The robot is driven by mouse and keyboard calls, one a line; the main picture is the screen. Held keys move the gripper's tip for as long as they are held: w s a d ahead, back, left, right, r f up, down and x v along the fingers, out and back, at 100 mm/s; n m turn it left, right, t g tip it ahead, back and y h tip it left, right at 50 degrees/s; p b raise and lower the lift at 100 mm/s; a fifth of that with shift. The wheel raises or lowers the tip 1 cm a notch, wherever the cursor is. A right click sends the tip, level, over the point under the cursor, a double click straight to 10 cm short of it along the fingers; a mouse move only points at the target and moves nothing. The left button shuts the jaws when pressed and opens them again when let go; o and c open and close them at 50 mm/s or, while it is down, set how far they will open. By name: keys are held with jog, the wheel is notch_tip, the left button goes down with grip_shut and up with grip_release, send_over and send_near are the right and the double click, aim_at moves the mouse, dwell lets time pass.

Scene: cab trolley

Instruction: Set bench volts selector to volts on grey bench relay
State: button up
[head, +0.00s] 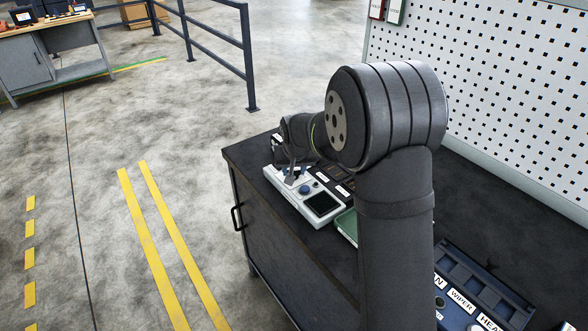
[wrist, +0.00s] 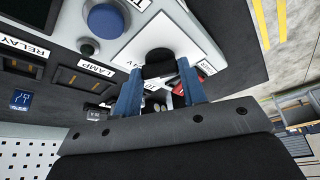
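The pale grey bench unit (head: 290,192) lies near the bench's far left corner, with a dark screen (head: 323,203) and a blue knob (head: 305,189). In the wrist view its pale face (wrist: 137,38) carries a large blue knob (wrist: 104,20) and a black knob (wrist: 159,62) near a partly hidden label. My gripper (wrist: 158,72) is over this face, its two blue fingers on either side of the black knob. I cannot tell whether they touch it. The knob's pointer and most nearby lettering are hidden. In the head view my gripper (head: 290,179) is at the unit's far end.
A dark panel (wrist: 60,75) with RELAY and LAMP labels sits beside the unit. A green-topped item (head: 347,225) is partly behind my arm. A blue labelled box (head: 480,290) stands at the near right. A white pegboard (head: 490,90) rises along the bench's right side.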

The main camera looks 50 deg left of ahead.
jog(key=shift+n, duration=0.3)
jog(key=n, duration=0.1)
jog(key=n+g, duration=0.1)
jog(key=n, duration=0.1)
jog(key=n+g, duration=0.1)
jog(key=n, duration=0.1)
jog(key=shift+w, duration=0.25)
jog(key=n+g, duration=0.1)
jog(key=n, duration=0.2)
jog(key=n+g, duration=0.1)
jog(key=n, duration=0.2)
jog(key=shift+w+a+g, duration=0.1)
jog(key=shift+w+g, duration=0.05)
jog(key=shift+g, duration=0.15)
jog(key=shift+n, duration=0.3)
jog(key=o, duration=1)
jog(key=v, duration=1.7)
jog(key=shift+r, duration=0.25)
